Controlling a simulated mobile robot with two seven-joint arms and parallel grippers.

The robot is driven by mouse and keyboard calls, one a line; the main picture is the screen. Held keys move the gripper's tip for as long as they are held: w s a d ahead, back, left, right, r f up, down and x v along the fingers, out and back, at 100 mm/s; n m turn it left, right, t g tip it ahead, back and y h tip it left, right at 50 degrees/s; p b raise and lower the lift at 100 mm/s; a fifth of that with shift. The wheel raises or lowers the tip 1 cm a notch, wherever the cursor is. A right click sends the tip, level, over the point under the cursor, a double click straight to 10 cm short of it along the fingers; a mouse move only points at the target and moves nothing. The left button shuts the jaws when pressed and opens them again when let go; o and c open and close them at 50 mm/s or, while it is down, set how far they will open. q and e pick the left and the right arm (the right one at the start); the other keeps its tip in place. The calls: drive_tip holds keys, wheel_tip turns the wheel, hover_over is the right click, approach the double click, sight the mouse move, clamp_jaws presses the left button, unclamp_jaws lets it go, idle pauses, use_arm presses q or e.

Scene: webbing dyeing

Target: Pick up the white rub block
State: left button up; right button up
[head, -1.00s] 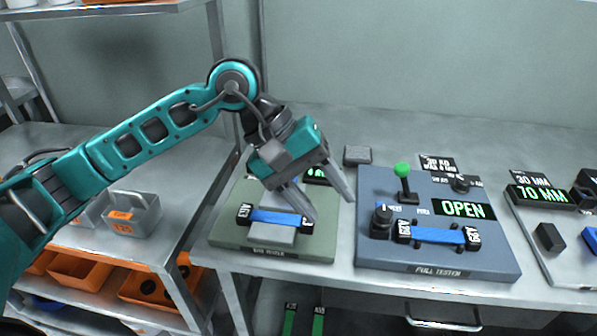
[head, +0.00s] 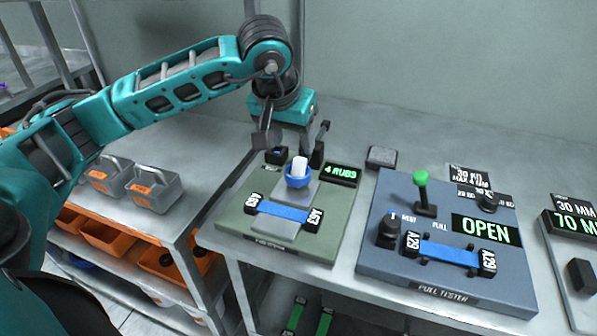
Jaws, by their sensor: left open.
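The white rub block (head: 299,167) stands upright in a round blue holder (head: 298,180) on the green rub tester (head: 335,225). My left gripper (head: 295,156) is open, with its fingers pointing down just behind and above the block, one towards each side of it. I cannot tell whether a finger touches the block. The gripper holds nothing. My right gripper is out of view.
A blue webbing strip (head: 284,212) lies across the front of the rub tester. Its display (head: 341,174) reads "4 RUBS". The blue pull tester (head: 385,270) with a green-knobbed lever (head: 421,179) stands to the right. Grey baskets (head: 152,190) sit on the left bench.

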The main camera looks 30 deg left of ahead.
sight(298, 160)
use_arm(q)
drive_tip(key=shift+x, duration=3.1)
drive_tip(key=shift+s, duration=0.15)
drive_tip(key=shift+c, duration=0.4)
clamp_jaws()
